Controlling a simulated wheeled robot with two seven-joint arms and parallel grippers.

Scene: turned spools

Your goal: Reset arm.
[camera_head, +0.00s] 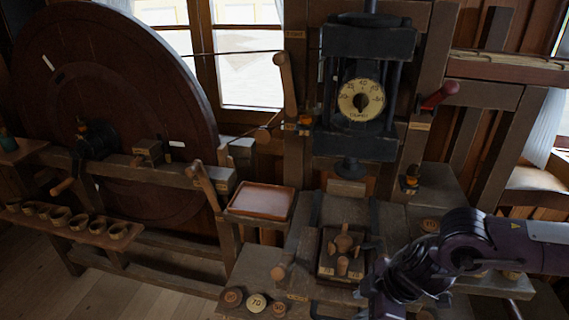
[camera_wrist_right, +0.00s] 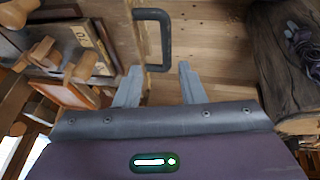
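My right arm comes in from the right in the head view, with its purple and dark links over the bench's front right. The right gripper (camera_wrist_right: 158,78) shows in the wrist view with two grey fingers spread apart and nothing between them. A dark handle (camera_wrist_right: 166,40) on the bench edge lies just beyond the fingers in that view; I cannot tell how far below. In the head view the fingertips are hard to make out beside the dark wrist. My left gripper is not in view.
A press with a round dial (camera_head: 361,100) stands at the back. A red-handled lever (camera_head: 440,95) is to its right. A shallow tray (camera_head: 262,201) and a small box of wooden pieces (camera_head: 327,265) lie nearby. A large wooden wheel (camera_head: 110,90) fills the left.

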